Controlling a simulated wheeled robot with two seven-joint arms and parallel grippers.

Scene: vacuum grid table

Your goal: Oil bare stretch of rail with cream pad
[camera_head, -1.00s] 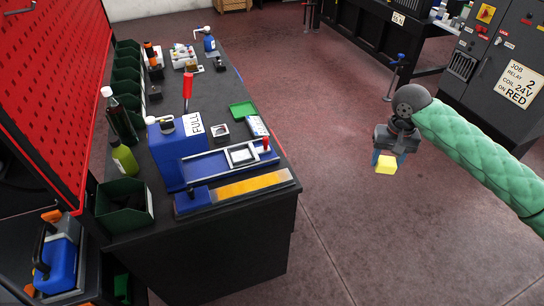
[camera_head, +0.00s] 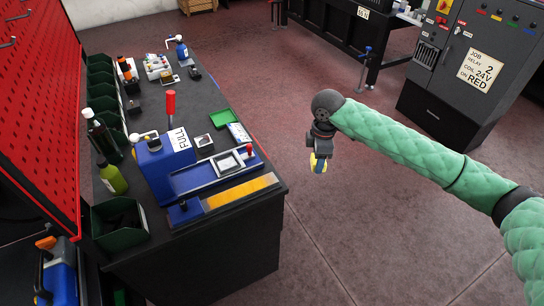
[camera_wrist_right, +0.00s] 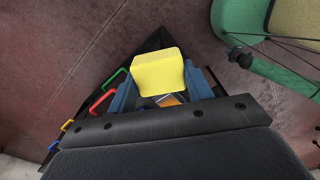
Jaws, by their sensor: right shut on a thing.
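My right gripper (camera_head: 319,163) hangs over the floor to the right of the bench, with a gap between them. It is shut on a pale yellow, cream-like pad (camera_head: 318,166). In the right wrist view the pad (camera_wrist_right: 158,72) sits between blue fingers (camera_wrist_right: 196,82). A blue rail unit (camera_head: 183,181) lies near the bench's front right corner, with a grey framed carriage (camera_head: 228,164) on it. A yellow-orange strip (camera_head: 240,192) runs along its near side. I cannot tell which stretch is bare. My left gripper is not in view.
Open floor lies right of the bench; a grey cabinet (camera_head: 452,90) stands beyond.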

